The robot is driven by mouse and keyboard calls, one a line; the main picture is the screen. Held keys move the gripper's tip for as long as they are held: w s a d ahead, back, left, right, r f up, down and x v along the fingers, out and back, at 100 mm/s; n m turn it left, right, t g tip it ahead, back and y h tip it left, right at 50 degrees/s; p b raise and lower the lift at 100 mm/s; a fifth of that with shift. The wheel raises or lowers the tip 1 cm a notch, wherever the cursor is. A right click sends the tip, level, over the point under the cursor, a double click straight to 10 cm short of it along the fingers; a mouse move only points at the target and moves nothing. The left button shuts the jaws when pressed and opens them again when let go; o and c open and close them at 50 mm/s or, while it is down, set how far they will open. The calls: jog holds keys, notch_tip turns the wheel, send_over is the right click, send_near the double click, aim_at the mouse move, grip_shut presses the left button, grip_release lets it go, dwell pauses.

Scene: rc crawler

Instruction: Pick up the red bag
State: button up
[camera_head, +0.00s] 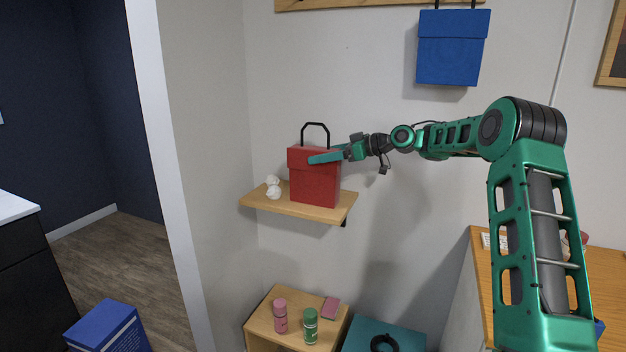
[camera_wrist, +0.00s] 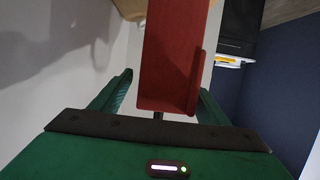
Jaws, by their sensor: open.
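The red bag (camera_head: 314,182) stands upright on a small wooden wall shelf (camera_head: 342,210), its black handle (camera_head: 315,128) rising above it. My gripper (camera_head: 326,157) reaches in from the right at the height of the bag's upper part. In the wrist view the red bag (camera_wrist: 170,60) lies ahead, between the two green fingers of my gripper (camera_wrist: 165,88), which are apart. A gap shows between each finger and the bag there. I cannot tell whether either finger touches the bag. The nearer finger covers part of the bag's front in the head view.
A white figurine (camera_head: 273,188) stands left of the bag on the shelf. A blue bag (camera_head: 450,48) hangs above right. Below are a pink bottle (camera_head: 280,316) and a green bottle (camera_head: 310,326) on a wooden cabinet. The wall is close behind the shelf.

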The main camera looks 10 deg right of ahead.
jog(key=x, duration=0.3)
jog(key=shift+a, duration=0.2)
jog(key=c, duration=1.7)
jog(key=shift+r, duration=0.2)
jog(key=shift+c, duration=0.2)
